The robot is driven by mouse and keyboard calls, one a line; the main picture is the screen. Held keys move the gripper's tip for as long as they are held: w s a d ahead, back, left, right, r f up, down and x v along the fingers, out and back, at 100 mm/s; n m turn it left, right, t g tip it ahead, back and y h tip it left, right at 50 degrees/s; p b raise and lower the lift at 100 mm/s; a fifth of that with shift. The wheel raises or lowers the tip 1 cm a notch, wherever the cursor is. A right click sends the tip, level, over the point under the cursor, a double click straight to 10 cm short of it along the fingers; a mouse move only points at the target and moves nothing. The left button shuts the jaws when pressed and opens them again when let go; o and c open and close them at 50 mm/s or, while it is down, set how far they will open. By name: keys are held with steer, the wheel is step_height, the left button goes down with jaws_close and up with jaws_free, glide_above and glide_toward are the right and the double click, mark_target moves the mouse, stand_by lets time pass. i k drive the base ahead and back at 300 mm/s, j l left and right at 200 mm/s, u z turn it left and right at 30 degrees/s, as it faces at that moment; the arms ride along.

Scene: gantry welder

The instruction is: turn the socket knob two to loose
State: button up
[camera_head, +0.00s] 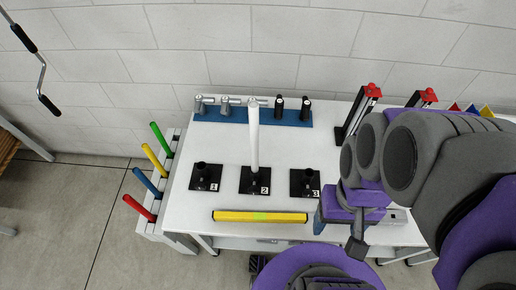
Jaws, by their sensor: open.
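Socket two (246,187) is a black square base labelled 2, in the middle of a row of three on the white table. A tall white rod (253,140) stands upright in it. The knob of socket two is too small and dark to make out, so its setting cannot be told. My gripper (341,230) is at the table's front right, in front of and to the right of socket three (304,184). It is open, apart from socket two, with no object visible in it; my arm partly hides it.
Socket one (205,178) is left of socket two. A yellow level-like bar (235,216) lies in front of the sockets. A blue rack (240,114) with metal and black tools stands behind. Coloured handles (150,153) line the left side; red-topped posts (366,105) stand at right.

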mark_target(254, 190)
steer(key=k+u, duration=0.3)
steer(key=k, duration=0.25)
steer(key=k+j+u, duration=0.1)
steer(key=k+u, duration=0.2)
steer(key=k, duration=0.2)
